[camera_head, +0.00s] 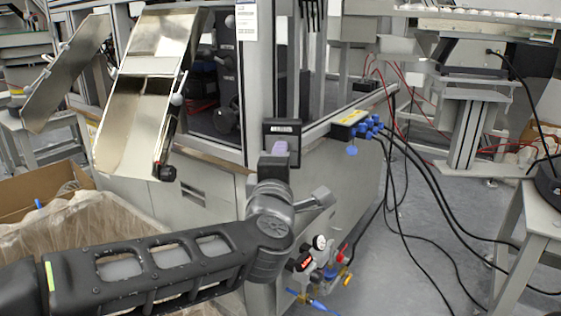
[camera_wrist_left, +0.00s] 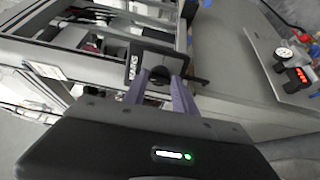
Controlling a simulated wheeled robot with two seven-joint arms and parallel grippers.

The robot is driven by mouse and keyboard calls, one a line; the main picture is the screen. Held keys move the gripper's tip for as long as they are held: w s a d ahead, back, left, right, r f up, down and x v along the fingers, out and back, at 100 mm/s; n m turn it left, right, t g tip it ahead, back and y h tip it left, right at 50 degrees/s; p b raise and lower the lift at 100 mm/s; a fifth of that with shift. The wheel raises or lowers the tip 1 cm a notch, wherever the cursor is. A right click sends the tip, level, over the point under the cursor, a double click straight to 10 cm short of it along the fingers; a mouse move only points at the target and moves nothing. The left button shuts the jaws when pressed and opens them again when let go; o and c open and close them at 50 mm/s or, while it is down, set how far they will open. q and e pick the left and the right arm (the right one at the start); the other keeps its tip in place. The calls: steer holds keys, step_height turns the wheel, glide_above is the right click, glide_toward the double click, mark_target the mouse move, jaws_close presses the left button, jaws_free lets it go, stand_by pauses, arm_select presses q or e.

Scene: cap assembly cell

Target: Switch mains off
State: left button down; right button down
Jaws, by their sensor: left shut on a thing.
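The mains switch box (camera_head: 283,127) is a small dark box on the front corner of the grey machine cabinet. In the left wrist view the dark box (camera_wrist_left: 148,48) carries a partly readable light label. My left gripper (camera_head: 280,152) reaches up to it from below, and one purple finger shows in front of the box. In the left wrist view my left gripper (camera_wrist_left: 157,84) has its two purple fingers on either side of the black round switch knob (camera_wrist_left: 158,73), shut on it. The knob's exact setting cannot be told. My right gripper is not in view.
Metal chutes (camera_head: 138,88) stand at the left above a plastic-lined carton (camera_head: 95,225). A gauge and valve unit (camera_head: 318,262) is low on the cabinet.

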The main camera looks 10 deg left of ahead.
arm_select(q)
steer(key=c, duration=1)
jaws_free()
steer(key=shift+s, duration=0.1)
steer(key=s, duration=0.2)
steer(key=s+p, duration=0.1)
steer(key=s, duration=0.2)
steer(key=s+d+p, duration=0.1)
steer(key=s, duration=0.1)
steer(key=shift+s+d, duration=0.1)
steer(key=shift+s, duration=0.15)
